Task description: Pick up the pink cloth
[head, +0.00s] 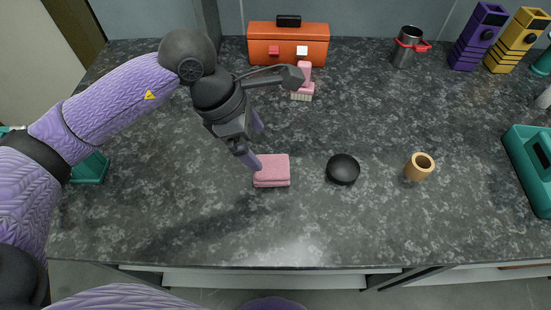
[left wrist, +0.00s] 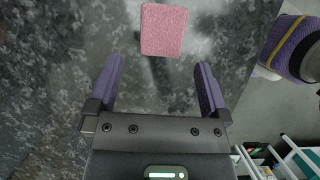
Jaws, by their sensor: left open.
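The pink cloth (head: 272,172) is a folded block lying on the dark speckled counter, near its front middle. It also shows in the left wrist view (left wrist: 164,30), ahead of the fingertips and between their lines. My left gripper (head: 256,142) is open and empty. In the head view it is above the counter and its fingers overlap the cloth's upper left edge. In the left wrist view (left wrist: 160,72) its two purple fingers are spread, with a gap to the cloth. My right gripper is not in view.
A black round object (head: 343,169) and a tan cup (head: 419,166) stand right of the cloth. A pink-handled brush (head: 303,88) and an orange toolbox (head: 288,42) are behind. The counter in front of the cloth is clear.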

